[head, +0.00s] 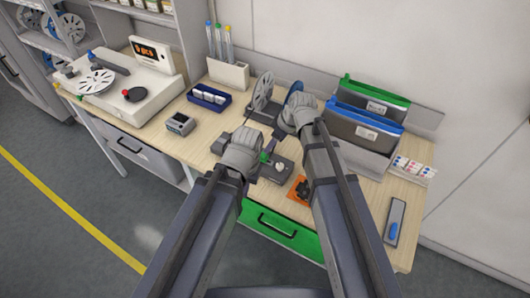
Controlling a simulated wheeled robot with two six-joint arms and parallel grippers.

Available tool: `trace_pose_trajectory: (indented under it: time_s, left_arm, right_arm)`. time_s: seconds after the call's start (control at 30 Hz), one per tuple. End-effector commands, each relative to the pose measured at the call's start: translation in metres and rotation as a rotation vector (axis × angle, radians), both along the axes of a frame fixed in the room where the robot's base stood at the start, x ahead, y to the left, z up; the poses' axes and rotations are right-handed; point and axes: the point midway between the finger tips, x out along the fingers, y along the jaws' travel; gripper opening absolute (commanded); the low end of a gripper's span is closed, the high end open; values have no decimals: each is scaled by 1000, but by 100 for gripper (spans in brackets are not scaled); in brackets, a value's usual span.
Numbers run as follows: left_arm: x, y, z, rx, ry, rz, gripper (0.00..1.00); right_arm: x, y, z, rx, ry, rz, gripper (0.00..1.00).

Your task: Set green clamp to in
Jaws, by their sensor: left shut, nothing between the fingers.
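A small green knob (265,157), which looks like the green clamp, sits at the left end of a dark fixture (277,172) on the bench, above the green drawer. My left gripper (243,148) is just left of the green knob and is shut and empty. Its fingertips are mostly hidden by its own wrist, so I cannot tell whether it touches the clamp. My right gripper (299,112) is farther back by the blue reel (292,98); its fingers are hidden.
A grey reel (262,92) stands behind the grippers. Green-topped and blue-topped bins (362,130) are at the back right. An orange fixture (299,190) lies right of the dark one. A grey device (180,124) and blue tray (209,97) are left; bench is clear between.

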Motion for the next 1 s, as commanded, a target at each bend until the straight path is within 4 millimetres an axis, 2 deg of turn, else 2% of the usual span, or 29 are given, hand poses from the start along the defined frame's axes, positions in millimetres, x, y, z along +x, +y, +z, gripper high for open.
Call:
trace_pose_trajectory:
  time_s: [0.6,0.97,1.0]
  left_arm:
    - [0,0,-67,0,0,1,0]
    - [0,0,-69,0,0,1,0]
    - [0,0,-69,0,0,1,0]
  right_arm:
    - [13,23,-67,-1,2,0,55]
    - [14,25,-69,0,1,-2,55]
    - [14,25,-69,-1,1,-1,50]
